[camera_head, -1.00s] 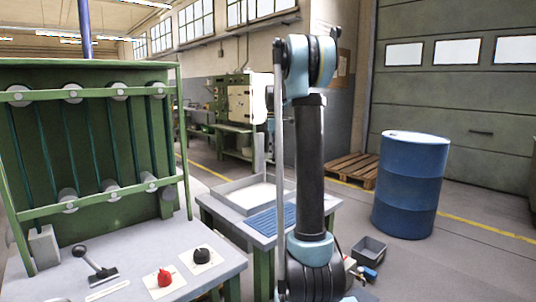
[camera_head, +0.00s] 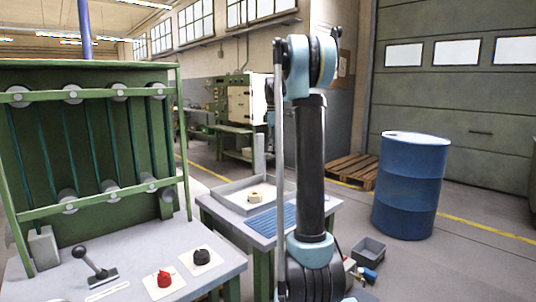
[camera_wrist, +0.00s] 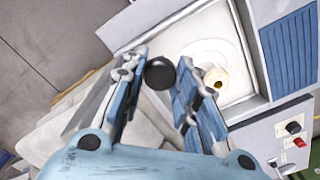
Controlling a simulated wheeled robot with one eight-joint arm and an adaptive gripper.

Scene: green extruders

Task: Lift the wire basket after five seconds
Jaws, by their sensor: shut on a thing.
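In the wrist view my gripper (camera_wrist: 160,64) points at a pale tray with a grey rim (camera_wrist: 249,107). Its jaws are closed on a round black knob (camera_wrist: 161,74) between the fingertips. I see no wire mesh, so I cannot tell whether the knob belongs to the wire basket. A cream ring-shaped piece (camera_wrist: 216,78) lies in the tray, right of my fingers. In the head view the tray (camera_head: 226,186) stands on a bench with the cream piece (camera_head: 256,196) in it. My gripper is mostly hidden behind my arm there.
A blue ribbed mat (camera_head: 273,220) lies beside the tray. A green frame (camera_head: 90,205) stands at left above a bench with a red knob (camera_head: 164,278), a black knob (camera_head: 202,255) and a lever (camera_head: 92,265). A blue drum (camera_head: 411,185) and pallet (camera_head: 352,170) stand at right.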

